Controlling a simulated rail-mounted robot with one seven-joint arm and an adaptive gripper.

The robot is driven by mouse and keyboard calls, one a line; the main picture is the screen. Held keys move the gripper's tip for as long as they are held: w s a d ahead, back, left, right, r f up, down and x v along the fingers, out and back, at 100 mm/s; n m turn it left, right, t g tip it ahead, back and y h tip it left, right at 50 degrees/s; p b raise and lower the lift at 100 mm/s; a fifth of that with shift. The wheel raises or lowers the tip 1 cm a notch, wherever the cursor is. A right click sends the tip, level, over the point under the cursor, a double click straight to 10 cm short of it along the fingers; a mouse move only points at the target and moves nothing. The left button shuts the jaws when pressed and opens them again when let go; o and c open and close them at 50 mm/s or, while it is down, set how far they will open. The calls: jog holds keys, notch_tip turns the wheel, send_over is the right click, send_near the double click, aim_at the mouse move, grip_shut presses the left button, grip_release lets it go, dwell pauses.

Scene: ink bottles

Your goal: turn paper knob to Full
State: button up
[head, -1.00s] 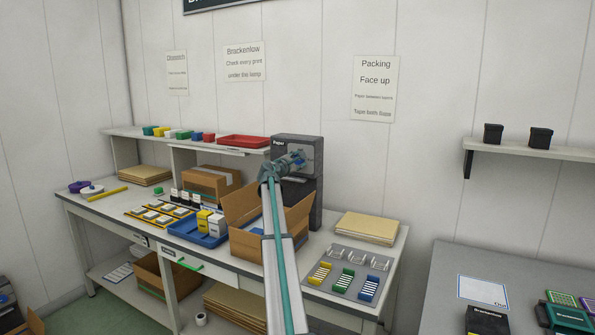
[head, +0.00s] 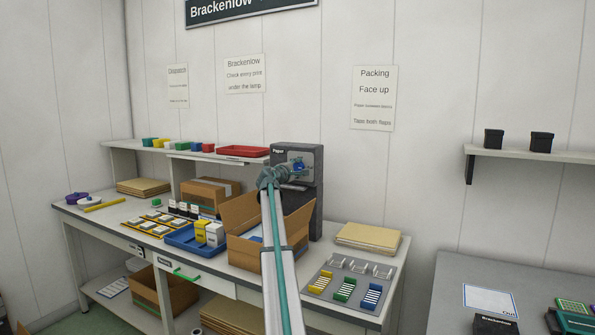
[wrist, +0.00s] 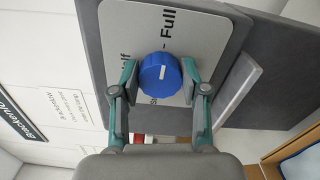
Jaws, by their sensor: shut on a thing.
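The paper knob (wrist: 158,74) is a round blue dial with a short white mark on its face, on a light grey plate (wrist: 205,30) in the wrist view. The word Full and its tick stand above the knob in that picture. Half is at its left, partly hidden by a finger, and a third label below is mostly covered. My gripper (wrist: 160,82) is shut on the knob, one finger on each side. In the head view the dark paper unit (head: 316,205) stands at the back of the bench, with my gripper (head: 290,168) at its upper front.
An open cardboard box (head: 245,253) stands just below my arm, in front of the unit. A blue tray (head: 183,240) with cartons is left of it. A grey tray (head: 345,298) of coloured cartridges and brown paper sheets (head: 368,237) lie at the right.

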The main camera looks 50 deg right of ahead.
jog(key=o, duration=1.1)
jog(key=shift+o, duration=0.2)
jog(key=s+a, duration=0.2)
jog(key=a, duration=1)
jog(key=shift+r, duration=0.1)
